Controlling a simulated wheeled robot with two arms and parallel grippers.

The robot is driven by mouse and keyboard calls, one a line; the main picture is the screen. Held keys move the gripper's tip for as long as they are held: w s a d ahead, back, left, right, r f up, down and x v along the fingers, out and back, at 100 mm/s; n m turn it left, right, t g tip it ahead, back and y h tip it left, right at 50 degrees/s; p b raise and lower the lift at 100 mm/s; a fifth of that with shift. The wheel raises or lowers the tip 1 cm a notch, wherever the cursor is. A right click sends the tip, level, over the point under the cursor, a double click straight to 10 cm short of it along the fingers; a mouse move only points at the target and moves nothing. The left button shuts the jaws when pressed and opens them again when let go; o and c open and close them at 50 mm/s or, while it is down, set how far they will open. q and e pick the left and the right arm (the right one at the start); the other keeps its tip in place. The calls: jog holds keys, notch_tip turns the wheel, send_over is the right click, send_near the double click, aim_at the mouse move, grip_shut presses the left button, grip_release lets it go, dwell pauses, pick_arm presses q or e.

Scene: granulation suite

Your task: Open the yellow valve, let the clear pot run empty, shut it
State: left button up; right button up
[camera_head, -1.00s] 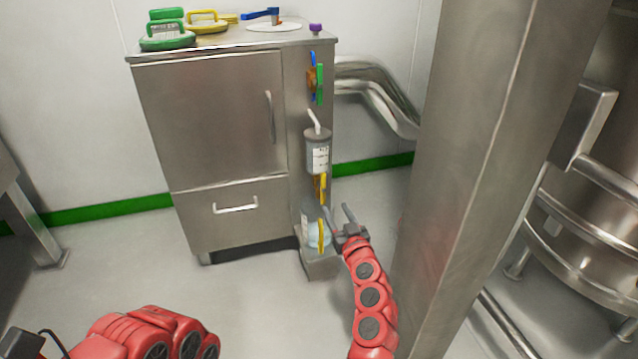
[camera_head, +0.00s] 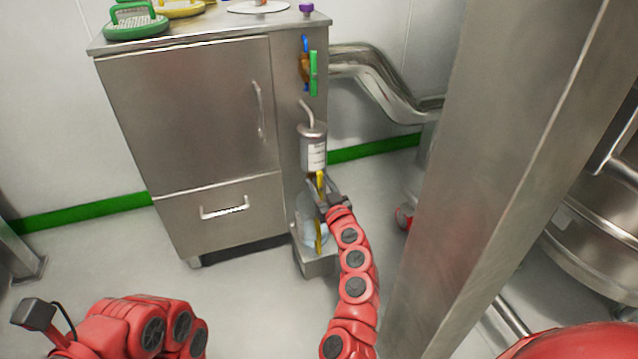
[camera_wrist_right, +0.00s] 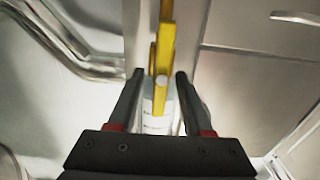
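The yellow valve (camera_head: 320,181) sits on the cabinet's side, under a grey, see-through-looking pot (camera_head: 313,153) with a white label and a bent pipe on top. My right gripper (camera_head: 318,187) is at the valve. In the right wrist view the yellow handle (camera_wrist_right: 165,50) runs between the two fingers of the gripper (camera_wrist_right: 159,76). The fingers are open, with a gap on each side of the handle. Below, a clear jug (camera_head: 308,230) with a yellow handle stands on a grey ledge. The liquid level in the upper pot cannot be made out. My left gripper's fingers are out of view.
A wide steel column (camera_head: 490,150) stands close right of my right arm.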

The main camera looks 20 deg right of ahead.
grip_shut()
